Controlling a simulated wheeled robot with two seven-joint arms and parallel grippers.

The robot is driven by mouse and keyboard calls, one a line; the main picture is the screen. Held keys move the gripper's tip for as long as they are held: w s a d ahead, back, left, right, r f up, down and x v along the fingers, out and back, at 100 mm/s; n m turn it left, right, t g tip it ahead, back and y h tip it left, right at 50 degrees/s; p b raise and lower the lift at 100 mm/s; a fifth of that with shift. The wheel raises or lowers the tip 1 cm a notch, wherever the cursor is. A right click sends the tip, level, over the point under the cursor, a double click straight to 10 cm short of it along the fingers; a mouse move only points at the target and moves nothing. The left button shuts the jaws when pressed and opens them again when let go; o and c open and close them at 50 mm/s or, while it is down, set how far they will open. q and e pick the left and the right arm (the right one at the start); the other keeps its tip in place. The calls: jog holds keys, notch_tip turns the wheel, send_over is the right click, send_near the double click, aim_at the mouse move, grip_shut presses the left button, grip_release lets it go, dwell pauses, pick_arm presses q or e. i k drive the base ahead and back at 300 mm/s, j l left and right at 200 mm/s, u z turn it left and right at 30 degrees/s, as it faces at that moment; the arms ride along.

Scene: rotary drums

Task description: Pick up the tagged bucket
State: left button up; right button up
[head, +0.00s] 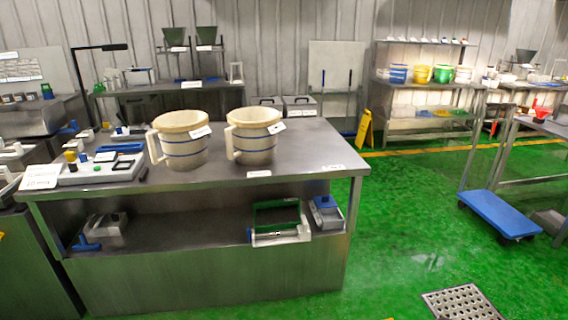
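Two cream buckets with blue bands stand upright, side by side and apart, on the steel table (215,187). The left bucket (183,148) has a handle on its left and a white tag (200,132) at its upper right rim. The right bucket (255,146) also has a handle on its left and a white tag (276,128) at its right rim. The writing on both tags is too small to read. The buckets' insides are barely visible. Neither of my grippers is in view.
A device with coloured knobs (100,168) sits on the table's left end. The lower shelf holds a green-and-white frame (278,222) and tools. A blue trolley (498,214) and floor grate (462,303) lie to the right. Coloured buckets (421,74) stand on a back shelf. Green floor is open right of the table.

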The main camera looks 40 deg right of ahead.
aim_at(253, 130)
jog(key=i+z, duration=0.2)
jog(key=z, duration=0.3)
jog(key=i+j+z, duration=0.35)
jog(key=i+j, duration=0.3)
jog(key=i+j+z, duration=0.3)
jog(key=i+j, duration=1.1)
jog(key=j, duration=0.25)
jog(key=i+j, duration=0.35)
jog(key=j+z, duration=0.1)
jog(key=z, duration=1.05)
jog(key=l+z, duration=0.15)
jog(key=z, duration=0.35)
jog(key=i+l+z, duration=0.1)
jog(key=z, duration=0.4)
jog(key=i+l+z, duration=0.1)
jog(key=z, duration=0.35)
jog(key=i+z, duration=0.2)
jog(key=z, duration=0.3)
jog(key=i, duration=2.2)
jog(key=i+u, duration=0.25)
jog(key=i, duration=0.35)
jog(key=i+l+u, duration=0.1)
jog(key=i+u, duration=0.15)
jog(key=i, duration=0.4)
jog(key=i+l+u, duration=0.25)
jog(key=i, duration=0.35)
